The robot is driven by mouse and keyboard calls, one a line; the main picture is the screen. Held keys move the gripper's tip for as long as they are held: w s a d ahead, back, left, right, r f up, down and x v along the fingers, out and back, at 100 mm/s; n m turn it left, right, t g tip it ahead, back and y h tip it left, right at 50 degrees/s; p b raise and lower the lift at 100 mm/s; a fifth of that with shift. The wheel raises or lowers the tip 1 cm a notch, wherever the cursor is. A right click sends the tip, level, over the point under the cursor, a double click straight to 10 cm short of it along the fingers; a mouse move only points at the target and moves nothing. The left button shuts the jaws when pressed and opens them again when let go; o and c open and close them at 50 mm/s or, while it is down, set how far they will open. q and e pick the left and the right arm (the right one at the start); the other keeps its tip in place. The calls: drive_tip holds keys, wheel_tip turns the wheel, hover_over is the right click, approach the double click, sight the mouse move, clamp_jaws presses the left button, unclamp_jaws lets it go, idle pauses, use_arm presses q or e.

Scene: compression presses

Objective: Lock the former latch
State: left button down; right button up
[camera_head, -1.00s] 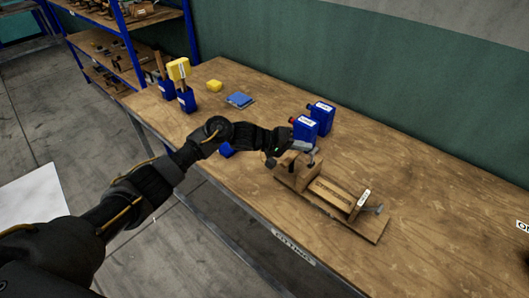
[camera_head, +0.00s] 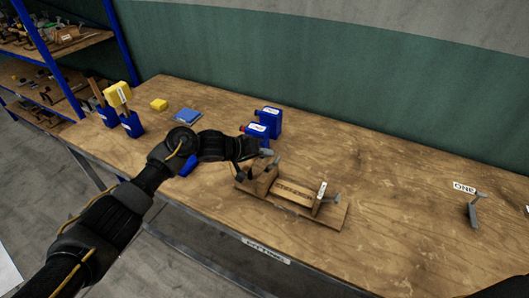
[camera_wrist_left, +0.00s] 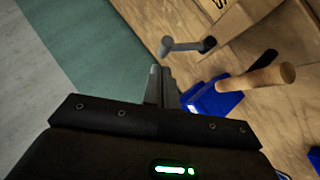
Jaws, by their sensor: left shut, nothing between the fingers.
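The wooden former (camera_head: 292,191) lies on the workbench in the head view, with an upright block at its left end and a grey handle (camera_head: 331,197) at its right end. A small grey lever, which looks like the latch (camera_head: 274,163), stands by the left block. My left gripper (camera_head: 264,153) is close to this lever, shut and empty; contact cannot be told. In the left wrist view, the shut fingers (camera_wrist_left: 158,86) are apart from a grey lever (camera_wrist_left: 183,45) fixed to a wooden part. My right gripper cannot be made out.
Blue holders (camera_head: 132,124), a yellow block (camera_head: 159,104) and a blue pad (camera_head: 188,116) are farther left. Another grey handle-like piece (camera_head: 475,209) shows at right. The bench between it and the former is clear.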

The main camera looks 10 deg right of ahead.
use_arm(q)
drive_tip(key=shift+r+p, duration=0.4)
drive_tip(key=shift+r, duration=0.05)
use_arm(e)
drive_tip(key=shift+w+a+r, duration=0.15)
drive_tip(key=shift+w+r, duration=0.2)
drive_tip(key=shift+r, duration=0.25)
use_arm(q)
drive_tip(key=w+d+r+p+v, duration=0.1)
drive_tip(key=r+v, duration=0.1)
drive_tip(key=v, duration=1)
drive_tip(key=shift+w+a+r, duration=0.25)
drive_tip(key=shift+r, duration=0.15)
use_arm(e)
drive_tip(key=shift+w+d+r, duration=0.2)
drive_tip(key=shift+r, duration=0.6)
